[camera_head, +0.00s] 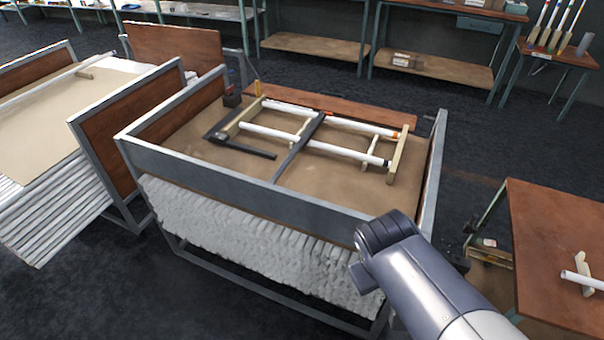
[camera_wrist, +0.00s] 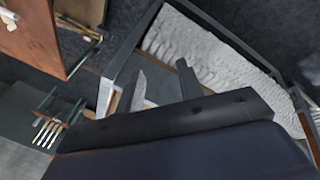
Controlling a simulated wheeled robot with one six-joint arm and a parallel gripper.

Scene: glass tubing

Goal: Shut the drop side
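The middle cart (camera_head: 230,185) has a grey metal frame and a brown tray. A brown panel (camera_head: 330,107) runs along its far side and looks lowered or tilted outward; its exact angle is unclear. The left end panel (camera_head: 180,105) stands upright. My arm reaches to the cart's near right corner in the head view, and my gripper's fingers are hidden there. In the wrist view my gripper (camera_wrist: 162,80) shows two dark fingers apart with nothing between them. The cart's grey frame (camera_wrist: 130,55) is just beyond the fingers. I cannot tell whether they touch it.
A tube frame (camera_head: 260,130) of white rods and wooden strips lies on the tray. Another cart (camera_head: 110,115) stands close at left, a brown table (camera_head: 560,240) at right. Shelves (camera_head: 430,70) line the back. Dark floor lies between.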

